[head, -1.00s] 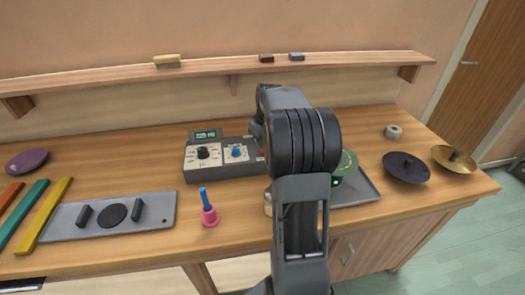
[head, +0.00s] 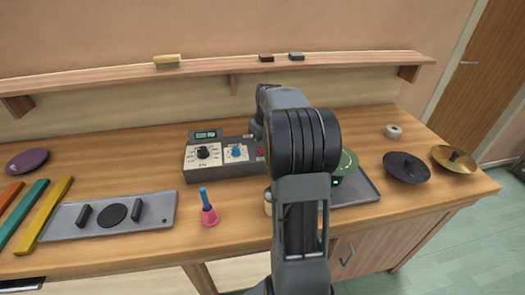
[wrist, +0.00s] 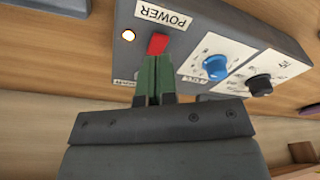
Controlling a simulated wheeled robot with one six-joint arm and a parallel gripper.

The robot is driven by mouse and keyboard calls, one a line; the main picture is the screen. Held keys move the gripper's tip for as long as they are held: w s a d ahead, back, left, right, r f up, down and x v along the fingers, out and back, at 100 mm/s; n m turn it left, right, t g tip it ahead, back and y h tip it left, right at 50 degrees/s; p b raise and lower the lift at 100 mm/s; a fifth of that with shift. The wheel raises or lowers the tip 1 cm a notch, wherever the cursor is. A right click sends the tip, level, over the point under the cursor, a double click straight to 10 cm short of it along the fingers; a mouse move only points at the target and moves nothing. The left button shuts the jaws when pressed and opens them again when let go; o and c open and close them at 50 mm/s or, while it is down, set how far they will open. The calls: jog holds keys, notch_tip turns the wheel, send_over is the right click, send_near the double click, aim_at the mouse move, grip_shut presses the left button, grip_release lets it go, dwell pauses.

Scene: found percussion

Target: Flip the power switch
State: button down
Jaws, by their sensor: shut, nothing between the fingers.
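The grey control box (head: 225,172) stands on the bench against the wall. Its red power switch (wrist: 158,44) sits beside a POWER label in the wrist view; a bit of red (head: 262,152) shows beside my arm in the head view. A small round lamp (wrist: 128,35) next to the switch glows white with an orange rim. My gripper (wrist: 156,60) is shut and empty, its green fingertips right at the switch's near edge. I cannot tell whether they touch it. In the head view my arm hides the fingertips.
The box also has a blue knob (wrist: 215,67), a black knob (wrist: 260,84) and a display (head: 205,135). A pink handbell with a blue handle (head: 209,208) stands in front. A grey tray (head: 357,190) lies right of my arm, with cymbals (head: 406,167) beyond.

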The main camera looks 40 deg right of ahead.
aim_at(263, 152)
jog(key=shift+f+b, duration=0.9)
jog(key=shift+f, duration=0.45)
dwell(0.4)
jog(key=shift+r, duration=0.1)
jog(key=shift+r+p, duration=2.9)
jog(key=shift+r, duration=0.6)
